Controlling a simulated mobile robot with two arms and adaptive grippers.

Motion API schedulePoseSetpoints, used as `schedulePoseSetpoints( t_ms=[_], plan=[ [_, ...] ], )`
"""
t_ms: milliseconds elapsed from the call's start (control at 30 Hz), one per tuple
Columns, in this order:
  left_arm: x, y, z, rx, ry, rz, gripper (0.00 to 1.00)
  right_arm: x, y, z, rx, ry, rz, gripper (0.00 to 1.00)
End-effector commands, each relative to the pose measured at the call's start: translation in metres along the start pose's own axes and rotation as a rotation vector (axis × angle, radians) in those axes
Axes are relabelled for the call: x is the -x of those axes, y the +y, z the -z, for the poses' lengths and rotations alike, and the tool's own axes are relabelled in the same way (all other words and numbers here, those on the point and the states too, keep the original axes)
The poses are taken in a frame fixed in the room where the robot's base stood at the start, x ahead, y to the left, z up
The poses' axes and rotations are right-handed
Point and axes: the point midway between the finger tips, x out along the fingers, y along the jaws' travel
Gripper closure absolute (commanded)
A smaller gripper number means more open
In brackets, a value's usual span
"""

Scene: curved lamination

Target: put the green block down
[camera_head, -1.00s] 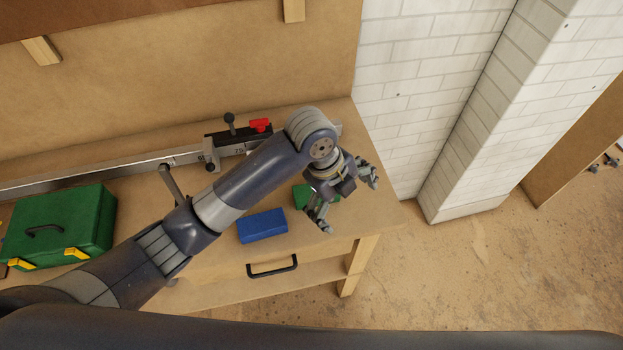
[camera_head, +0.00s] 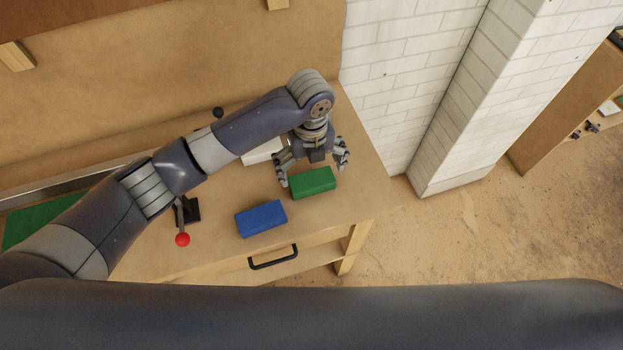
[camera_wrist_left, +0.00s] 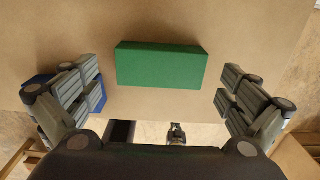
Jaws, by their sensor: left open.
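The green block (camera_head: 313,183) lies flat on the wooden workbench (camera_head: 345,205), near its right end. My left gripper (camera_head: 313,170) is open just behind the block in the head view, with its fingers apart. In the left wrist view the green block (camera_wrist_left: 161,65) sits between and beyond the spread fingers (camera_wrist_left: 163,95), with a gap on both sides. Nothing is between the fingertips. My right gripper is in neither view.
A blue block (camera_head: 261,218) lies left of the green one, near the front edge. A red-knobbed lever (camera_head: 182,239) and a green case (camera_head: 38,222) are further left. A white object (camera_head: 262,151) lies partly behind my arm. A brick wall (camera_head: 400,90) stands to the right.

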Motion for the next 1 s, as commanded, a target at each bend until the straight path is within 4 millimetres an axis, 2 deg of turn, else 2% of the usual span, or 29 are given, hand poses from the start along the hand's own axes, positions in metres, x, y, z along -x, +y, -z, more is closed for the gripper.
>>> schedulePoseSetpoints(
  t_ms=[133,300,567,600,733,767,833,867,1000],
  plan=[
    [-0.018,0.000,0.005,0.002,0.005,-0.004,0.00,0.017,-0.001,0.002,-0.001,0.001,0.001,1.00],
    [-0.041,0.000,0.005,0.001,0.002,-0.002,0.00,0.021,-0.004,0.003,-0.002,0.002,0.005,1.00],
    [-0.046,-0.001,0.004,0.000,0.000,0.000,0.00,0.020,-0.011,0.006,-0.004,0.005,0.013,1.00],
    [-0.046,-0.001,0.004,0.000,0.000,0.000,0.02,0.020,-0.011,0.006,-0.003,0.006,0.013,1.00],
    [-0.046,-0.001,0.004,0.000,0.000,0.000,0.32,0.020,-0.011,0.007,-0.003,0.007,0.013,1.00],
    [-0.046,-0.001,0.004,0.000,0.000,0.000,0.35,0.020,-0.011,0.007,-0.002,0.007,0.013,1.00],
    [-0.046,-0.001,0.004,0.000,0.000,0.000,0.36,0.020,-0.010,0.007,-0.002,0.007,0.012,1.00],
    [-0.045,-0.001,0.004,0.000,0.000,0.000,0.40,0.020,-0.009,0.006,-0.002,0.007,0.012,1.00],
    [-0.045,-0.001,0.004,0.000,0.000,0.000,0.40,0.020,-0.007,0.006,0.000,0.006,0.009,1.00]
  ],
)
